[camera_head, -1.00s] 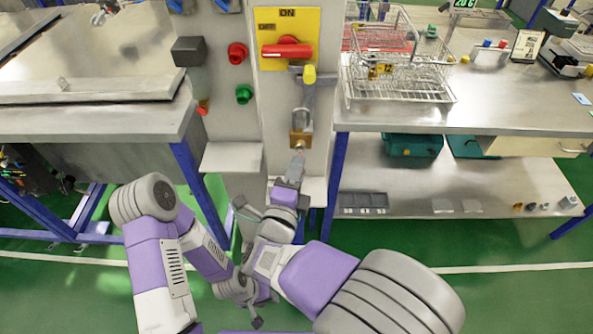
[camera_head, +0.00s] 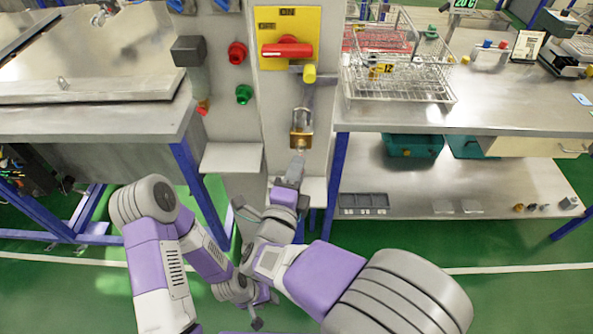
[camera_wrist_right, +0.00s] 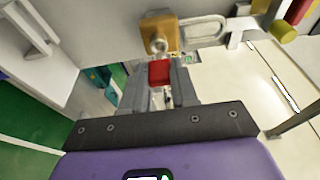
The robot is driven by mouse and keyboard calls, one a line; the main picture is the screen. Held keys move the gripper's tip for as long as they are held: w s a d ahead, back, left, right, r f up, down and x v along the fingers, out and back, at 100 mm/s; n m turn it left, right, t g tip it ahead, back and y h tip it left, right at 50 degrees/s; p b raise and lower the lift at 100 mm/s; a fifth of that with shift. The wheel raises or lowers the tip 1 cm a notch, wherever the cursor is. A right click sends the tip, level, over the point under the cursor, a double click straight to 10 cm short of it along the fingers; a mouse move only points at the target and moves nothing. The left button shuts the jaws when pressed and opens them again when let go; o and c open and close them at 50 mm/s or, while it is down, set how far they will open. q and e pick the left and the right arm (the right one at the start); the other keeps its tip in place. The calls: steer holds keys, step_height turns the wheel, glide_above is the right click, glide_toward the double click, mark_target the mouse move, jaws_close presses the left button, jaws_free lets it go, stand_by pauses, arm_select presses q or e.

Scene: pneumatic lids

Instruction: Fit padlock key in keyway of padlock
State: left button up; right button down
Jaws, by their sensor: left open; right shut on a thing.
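The brass padlock (camera_head: 301,139) hangs by its steel shackle below the red-handled switch on the grey cabinet. In the right wrist view the padlock (camera_wrist_right: 160,27) has its round keyway face turned toward my gripper. My right gripper (camera_head: 298,162) is just below the padlock in the head view. It is shut on the padlock key, whose red head (camera_wrist_right: 159,72) shows between the fingers. The key points at the keyway face, very close to it. I cannot tell whether its tip is inside. My left gripper (camera_head: 256,322) is low in the head view, open and away from the padlock.
Small shelves (camera_head: 232,157) stick out from the cabinet nearby. A steel table with a wire basket (camera_head: 400,80) stands to the right.

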steer(key=shift+w+b, duration=0.4)
steer(key=shift+w, duration=0.9)
stand_by(0.4)
steer(key=c, duration=0.8)
jaws_free()
steer(key=v, duration=0.7)
